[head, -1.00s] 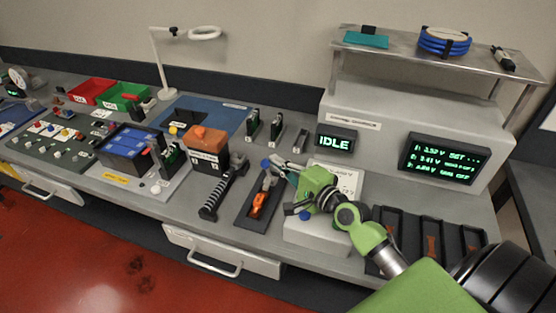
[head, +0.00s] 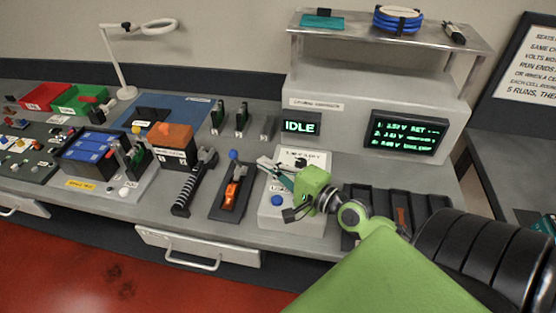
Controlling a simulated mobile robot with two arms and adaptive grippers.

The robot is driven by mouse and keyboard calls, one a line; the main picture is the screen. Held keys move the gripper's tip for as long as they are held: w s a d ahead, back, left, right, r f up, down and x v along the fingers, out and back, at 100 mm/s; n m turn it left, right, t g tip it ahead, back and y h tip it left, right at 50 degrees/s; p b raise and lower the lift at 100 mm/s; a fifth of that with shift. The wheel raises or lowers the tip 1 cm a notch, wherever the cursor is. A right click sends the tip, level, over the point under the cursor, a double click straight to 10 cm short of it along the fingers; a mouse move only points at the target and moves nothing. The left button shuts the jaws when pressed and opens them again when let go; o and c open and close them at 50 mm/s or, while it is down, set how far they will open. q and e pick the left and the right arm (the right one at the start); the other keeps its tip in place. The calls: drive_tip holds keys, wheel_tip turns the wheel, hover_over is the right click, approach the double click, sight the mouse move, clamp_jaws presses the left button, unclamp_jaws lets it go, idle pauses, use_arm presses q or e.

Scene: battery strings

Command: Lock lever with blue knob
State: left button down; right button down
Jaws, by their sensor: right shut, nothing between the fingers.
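The blue knob (head: 233,155) shows at the back end of a dark tray-like base (head: 226,211) on the bench. An orange part (head: 231,194) sits on this base, in front of the knob. The lever's shaft and its exact tilt are too small to make out. My right gripper (head: 265,166) is to the right of the knob, over the back of a light box (head: 268,217). Its fingers are together, point left, and hold nothing. A gap shows between them and the knob. My left gripper is out of view.
A black-handled tool (head: 187,193) and an orange-topped box (head: 171,148) are to the left. The light box carries a blue button (head: 277,200). A dark slotted tray (head: 420,199) lies beyond my wrist. The IDLE display (head: 299,127) and a text screen (head: 409,132) stand behind.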

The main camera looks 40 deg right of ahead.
sight(279, 187)
drive_tip(key=shift+v, duration=1.85)
drive_tip(key=shift+f, duration=0.1)
